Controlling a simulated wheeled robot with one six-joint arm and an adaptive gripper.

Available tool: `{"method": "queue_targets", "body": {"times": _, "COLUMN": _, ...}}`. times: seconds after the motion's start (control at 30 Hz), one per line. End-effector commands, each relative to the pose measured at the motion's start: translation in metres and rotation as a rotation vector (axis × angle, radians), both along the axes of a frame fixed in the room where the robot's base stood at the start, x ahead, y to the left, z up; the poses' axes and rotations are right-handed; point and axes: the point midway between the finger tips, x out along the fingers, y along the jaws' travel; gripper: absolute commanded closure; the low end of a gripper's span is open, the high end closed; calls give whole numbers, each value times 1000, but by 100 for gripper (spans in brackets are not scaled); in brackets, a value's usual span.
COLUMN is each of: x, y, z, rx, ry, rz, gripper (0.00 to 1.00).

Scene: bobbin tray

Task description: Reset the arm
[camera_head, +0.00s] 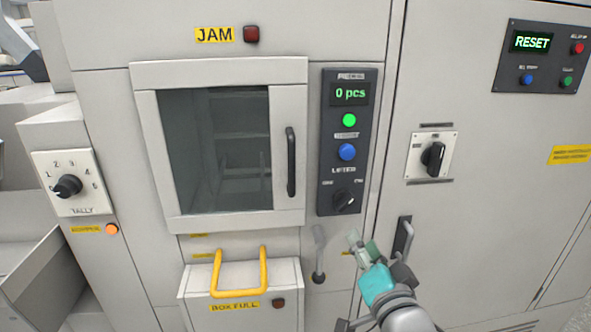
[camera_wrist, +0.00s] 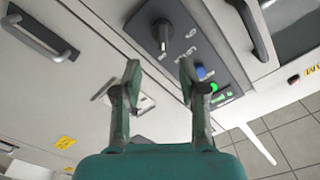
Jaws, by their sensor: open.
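My gripper (camera_head: 364,246) is teal and grey, in front of the machine's lower middle in the head view. It is below the dark control panel (camera_head: 347,140) and just left of a vertical grey cabinet handle (camera_head: 403,238). In the wrist view my gripper (camera_wrist: 160,78) has its two fingers spread, with nothing between them. Beyond the fingers are the panel's black lifter knob (camera_wrist: 162,35), a blue button (camera_wrist: 201,72) and a lit green button (camera_wrist: 214,87). A small gap to the machine face seems to remain, but I cannot tell its size.
A windowed door (camera_head: 220,145) with a black handle (camera_head: 291,162) is left of the panel. A box with a yellow handle (camera_head: 240,290) juts out below it. A lever (camera_head: 318,262) hangs left of my gripper.

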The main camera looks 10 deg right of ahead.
Motion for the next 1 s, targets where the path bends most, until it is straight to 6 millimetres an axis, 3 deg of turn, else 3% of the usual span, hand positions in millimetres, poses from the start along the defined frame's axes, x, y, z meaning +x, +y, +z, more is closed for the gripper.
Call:
{"method": "queue_targets", "body": {"times": 0.17, "x": -15, "y": 0, "z": -41, "rx": -48, "ry": 28, "rz": 1, "gripper": 58}}
{"method": "queue_targets", "body": {"times": 0.47, "x": -65, "y": 0, "z": -124, "rx": -173, "ry": 76, "rz": 7, "gripper": 58}}
{"method": "queue_targets", "body": {"times": 0.7, "x": -118, "y": -1, "z": -179, "rx": -272, "ry": 113, "rz": 17, "gripper": 58}}
{"method": "queue_targets", "body": {"times": 1.0, "x": -196, "y": -1, "z": -230, "rx": -396, "ry": 158, "rz": 34, "gripper": 58}}
